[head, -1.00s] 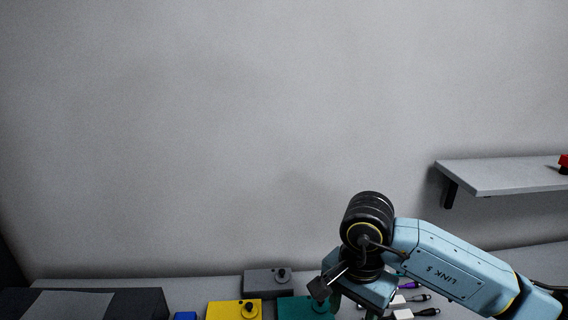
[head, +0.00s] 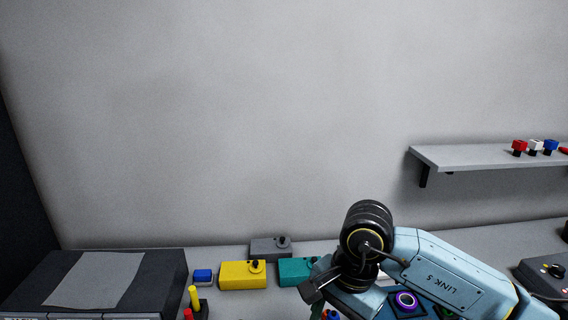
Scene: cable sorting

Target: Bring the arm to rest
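My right arm comes in from the right at the lower part of the head view, with its blue link and dark round wrist joint above the table. Its gripper points down near the bottom edge and is mostly hidden by my own wrist, so its fingers cannot be made out. My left arm and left gripper are not in the picture. No cable is clearly visible now.
A wall shelf (head: 470,157) at right carries red, white and blue pieces. A dark device (head: 545,274) stands at far right.

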